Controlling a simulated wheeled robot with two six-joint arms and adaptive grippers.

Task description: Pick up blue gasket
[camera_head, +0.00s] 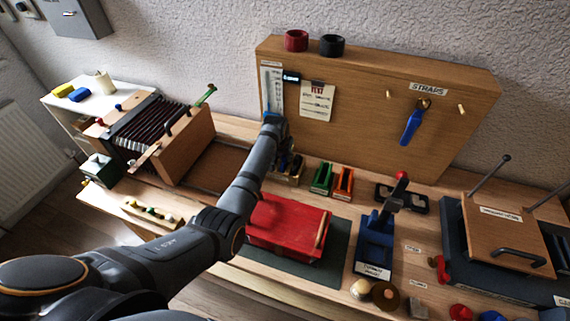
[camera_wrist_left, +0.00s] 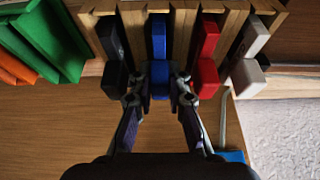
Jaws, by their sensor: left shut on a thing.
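The blue gasket (camera_wrist_left: 158,40) stands in a slot of a wooden rack (camera_wrist_left: 179,33) in the left wrist view, between a black gasket (camera_wrist_left: 112,40) and a red gasket (camera_wrist_left: 208,40). A white gasket (camera_wrist_left: 254,40) is farther right. My left gripper (camera_wrist_left: 159,96) is shut on the blue gasket, one finger on each side of its lower block. The gasket still sits within the rack. In the head view my left arm reaches over the bench to the small rack, and the fingertips are hard to make out. My right gripper is not in view.
Green (camera_head: 321,179) and orange (camera_head: 344,183) holders stand right of the rack. A red case (camera_head: 285,225) lies on a dark mat in front. The upright wooden board (camera_head: 350,100) rises behind. An accordion-like bellows (camera_head: 150,128) stands at left.

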